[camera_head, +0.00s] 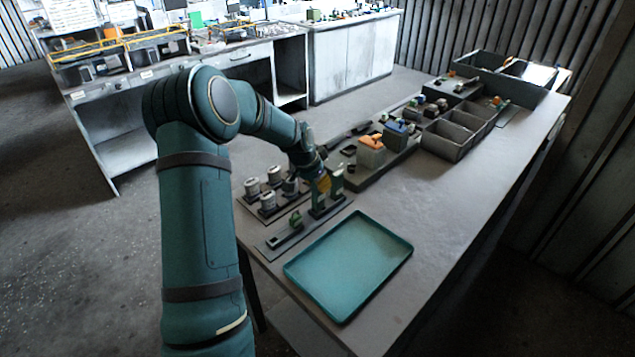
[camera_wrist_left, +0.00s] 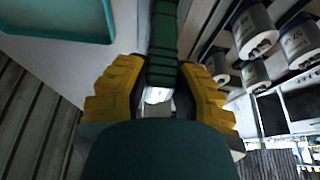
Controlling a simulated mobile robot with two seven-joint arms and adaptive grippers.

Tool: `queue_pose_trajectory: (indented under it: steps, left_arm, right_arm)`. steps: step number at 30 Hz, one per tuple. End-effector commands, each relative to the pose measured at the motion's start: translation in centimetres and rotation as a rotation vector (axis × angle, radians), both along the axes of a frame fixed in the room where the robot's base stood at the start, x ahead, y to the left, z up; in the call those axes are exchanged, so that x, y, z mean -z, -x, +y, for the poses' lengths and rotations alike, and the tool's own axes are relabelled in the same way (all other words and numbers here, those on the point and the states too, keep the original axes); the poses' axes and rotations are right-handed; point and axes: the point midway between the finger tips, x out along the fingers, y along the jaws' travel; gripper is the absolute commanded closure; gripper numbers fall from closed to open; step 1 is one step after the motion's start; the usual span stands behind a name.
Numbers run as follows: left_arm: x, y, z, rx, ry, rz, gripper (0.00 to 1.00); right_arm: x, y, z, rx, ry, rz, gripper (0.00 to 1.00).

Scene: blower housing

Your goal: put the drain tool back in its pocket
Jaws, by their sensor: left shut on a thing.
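My left gripper (camera_head: 324,186) is low over the near left part of the bench, beside the teal tray. In the left wrist view its yellow fingers (camera_wrist_left: 160,92) are closed on a green ribbed bar (camera_wrist_left: 163,45), which I take to be the drain tool. The fingers hide part of the tool. A dark holder block (camera_head: 327,208) stands on a flat board directly below the gripper in the head view. I cannot tell whether the tool is inside a pocket there or just above it. My right gripper is not in view.
The empty teal tray (camera_head: 350,262) lies just in front; its corner shows in the wrist view (camera_wrist_left: 70,36). Several labelled cylinders (camera_head: 268,200) stand left of the gripper. A small green part (camera_head: 296,218) sits on the board. Grey bins (camera_head: 446,140) stand farther back.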

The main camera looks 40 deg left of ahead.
Motion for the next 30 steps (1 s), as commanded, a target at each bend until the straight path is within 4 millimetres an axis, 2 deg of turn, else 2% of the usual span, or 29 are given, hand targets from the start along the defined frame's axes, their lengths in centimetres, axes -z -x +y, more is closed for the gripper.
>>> queue_pose_trajectory:
  steps: [30]
  left_arm:
    - [1.9,0.0,0.0,0.0,0.0,0.0,0.98]
  right_arm:
    - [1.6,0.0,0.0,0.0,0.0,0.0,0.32]
